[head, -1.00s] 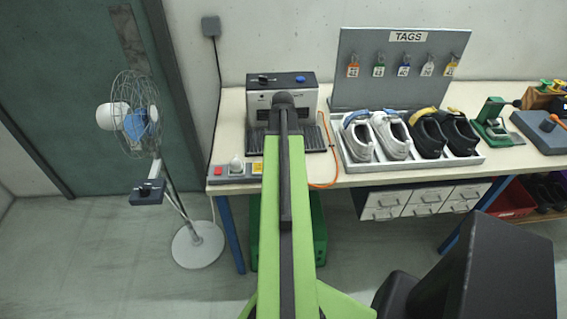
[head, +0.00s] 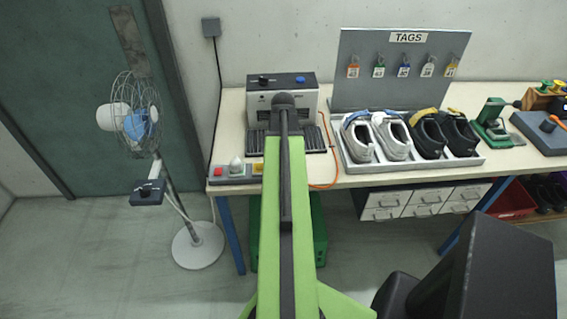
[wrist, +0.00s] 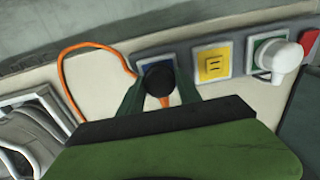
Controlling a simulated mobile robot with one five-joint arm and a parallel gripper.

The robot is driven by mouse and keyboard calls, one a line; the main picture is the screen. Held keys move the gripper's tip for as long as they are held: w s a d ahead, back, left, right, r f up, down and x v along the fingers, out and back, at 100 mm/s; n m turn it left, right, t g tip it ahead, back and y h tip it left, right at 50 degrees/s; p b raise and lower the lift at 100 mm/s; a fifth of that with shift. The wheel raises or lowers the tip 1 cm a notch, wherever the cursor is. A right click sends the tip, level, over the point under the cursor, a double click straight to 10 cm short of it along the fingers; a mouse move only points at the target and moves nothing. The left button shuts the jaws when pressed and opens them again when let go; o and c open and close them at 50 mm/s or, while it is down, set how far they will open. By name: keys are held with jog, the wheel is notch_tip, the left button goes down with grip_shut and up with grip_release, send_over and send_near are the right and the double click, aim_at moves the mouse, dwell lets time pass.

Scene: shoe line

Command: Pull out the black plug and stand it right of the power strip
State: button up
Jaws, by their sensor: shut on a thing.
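The power strip (head: 214,181) lies at the left front of the bench in the head view, its right part hidden behind my arm. In the wrist view the strip (wrist: 190,62) runs across the upper right. The black plug (wrist: 158,76) is at the strip's blue-framed socket, with an orange cord leaving it. My gripper (wrist: 160,92) is shut on the plug, one green finger on each side. I cannot tell whether the plug is fully seated or slightly raised. In the head view my arm hides the gripper and plug.
A white plug (wrist: 282,60) stands in the strip beside an empty yellow socket (wrist: 214,64). A red switch (head: 218,171) is at the strip's left end. A machine (head: 262,100) stands behind, and a shoe tray (head: 408,165) lies to the right. Bench surface shows between strip and tray.

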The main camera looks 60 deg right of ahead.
grip_shut()
jog(key=shift+r, duration=0.1)
jog(key=shift+r+p, duration=2.95)
jog(key=shift+p, duration=0.1)
